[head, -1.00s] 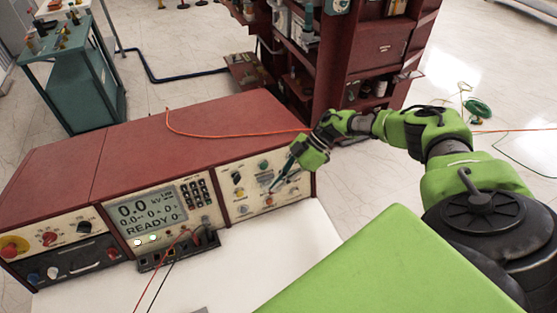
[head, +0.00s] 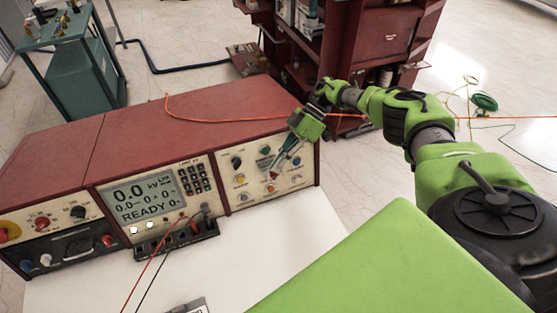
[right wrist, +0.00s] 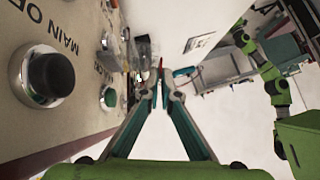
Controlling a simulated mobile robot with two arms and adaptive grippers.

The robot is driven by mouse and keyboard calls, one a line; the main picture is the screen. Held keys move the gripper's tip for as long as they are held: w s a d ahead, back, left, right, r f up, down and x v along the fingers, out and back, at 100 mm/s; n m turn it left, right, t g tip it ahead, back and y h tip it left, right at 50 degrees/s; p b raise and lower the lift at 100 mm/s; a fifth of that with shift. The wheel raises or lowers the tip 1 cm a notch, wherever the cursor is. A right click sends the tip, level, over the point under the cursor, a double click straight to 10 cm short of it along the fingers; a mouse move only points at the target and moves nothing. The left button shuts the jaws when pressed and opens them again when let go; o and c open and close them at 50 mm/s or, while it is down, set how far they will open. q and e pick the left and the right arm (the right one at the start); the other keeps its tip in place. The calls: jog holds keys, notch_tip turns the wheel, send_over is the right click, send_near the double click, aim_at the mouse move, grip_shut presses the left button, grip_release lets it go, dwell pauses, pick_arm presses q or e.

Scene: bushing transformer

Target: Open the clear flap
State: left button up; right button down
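My right gripper (head: 274,171) is at the front panel of the red-topped test console (head: 222,104), pointing down at its right-hand section. In the right wrist view its teal fingers (right wrist: 159,88) converge with the tips together, and nothing clear shows between them. A small red part (head: 272,175) is right at the fingertips in the head view. A greyish, see-through piece (right wrist: 143,48) stands out from the panel just beyond the fingertips; it may be the clear flap, but I cannot tell surely. The fingers hide part of that area. My left gripper cannot be made out.
A display (head: 147,197) and red and black leads are left on the console. The white table (head: 255,240) in front is mostly clear. A red cabinet (head: 352,45) stands behind.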

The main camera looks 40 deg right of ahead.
jog(key=c, duration=2.6)
grip_release()
jog(key=v, duration=0.7)
jog(key=shift+r, duration=0.15)
jog(key=shift+d, duration=0.15)
